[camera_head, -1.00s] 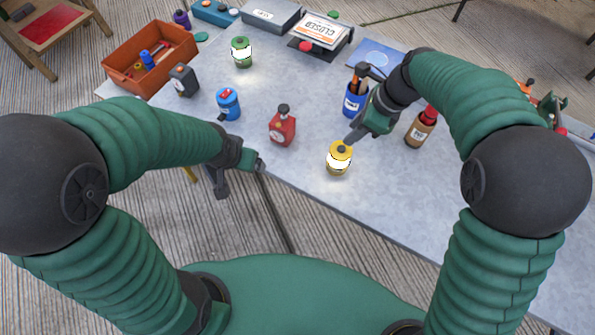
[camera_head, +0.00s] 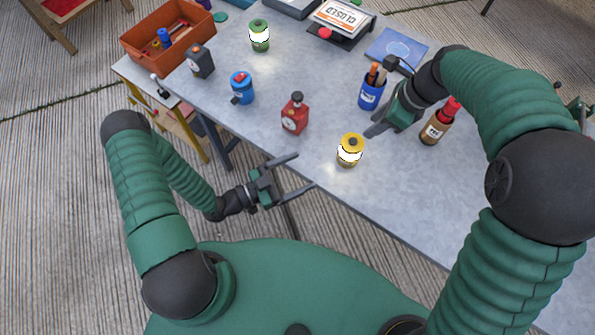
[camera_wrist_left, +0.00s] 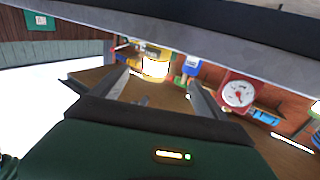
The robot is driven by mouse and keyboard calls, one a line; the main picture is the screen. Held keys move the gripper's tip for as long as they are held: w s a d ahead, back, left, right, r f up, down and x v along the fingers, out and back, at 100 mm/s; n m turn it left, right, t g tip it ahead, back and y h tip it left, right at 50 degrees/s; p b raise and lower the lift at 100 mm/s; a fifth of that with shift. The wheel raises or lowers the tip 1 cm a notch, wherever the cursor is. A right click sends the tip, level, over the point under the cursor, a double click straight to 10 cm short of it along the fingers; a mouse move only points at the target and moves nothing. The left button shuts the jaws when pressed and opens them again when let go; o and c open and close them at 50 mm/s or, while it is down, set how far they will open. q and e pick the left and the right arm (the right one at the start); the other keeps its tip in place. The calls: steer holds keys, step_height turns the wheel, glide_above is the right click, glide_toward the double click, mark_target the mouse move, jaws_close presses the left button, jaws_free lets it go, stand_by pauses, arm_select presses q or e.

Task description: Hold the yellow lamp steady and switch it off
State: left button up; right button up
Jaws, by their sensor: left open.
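The yellow lamp (camera_head: 348,161) stands upright near the table's front edge, with a bright glowing band and a small dark knob on top. I see no contact with the lamp.
A red bottle with a dial (camera_head: 295,118) stands left of the lamp. A blue pen cup (camera_head: 371,96) and a brown bottle with a red cap (camera_head: 436,127) flank my right gripper. A lit green lamp (camera_head: 259,42) stands farther back. The table front right of the lamp is clear.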

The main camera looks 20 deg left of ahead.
mark_target(349, 152)
arm_select(q)
steer(key=shift+d+f, duration=0.1)
steer(key=shift+d, duration=0.85)
steer(key=x, duration=0.4)
steer(key=w+x, duration=0.1)
steer(key=x, duration=0.1)
steer(key=shift+a+f, duration=0.1)
steer(key=shift+a, duration=0.2)
steer(key=x, duration=0.9)
steer(key=shift+d, duration=0.35)
steer(key=shift+a, duration=0.3)
steer(key=shift+c, duration=1)
steer(key=shift+d, duration=0.2)
steer(key=c, duration=0.7)
jaws_close()
arm_select(e)
steer(key=shift+d, duration=0.15)
jaws_close()
